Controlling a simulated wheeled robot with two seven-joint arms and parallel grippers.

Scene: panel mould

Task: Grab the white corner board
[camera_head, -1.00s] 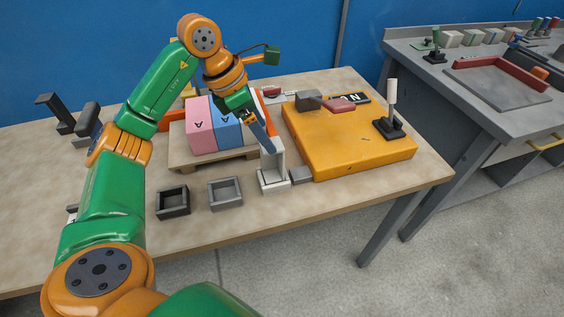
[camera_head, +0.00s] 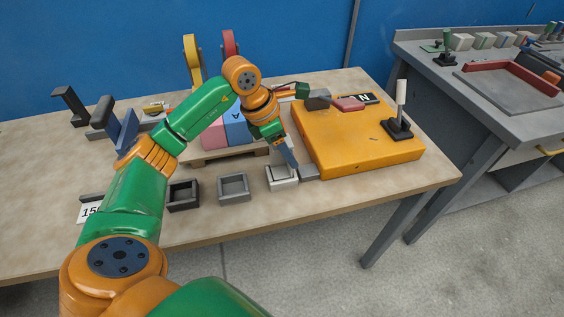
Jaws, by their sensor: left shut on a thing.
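The white corner board (camera_head: 284,184) stands near the front of the wooden table, beside the left edge of the orange-yellow slab. Its lower part shows; the upper part is largely covered by my gripper. My left gripper (camera_head: 289,162) points down from above with its blue-grey fingers shut on the board's upper part. I cannot tell whether the board's base touches the table. My right gripper is not in view.
The yellow slab (camera_head: 365,142) lies right of the board, with a small grey block (camera_head: 308,172) between them. Black (camera_head: 183,195) and grey (camera_head: 234,187) square trays stand left. Pink (camera_head: 214,138) and blue blocks (camera_head: 237,132) stand behind on a wooden stand.

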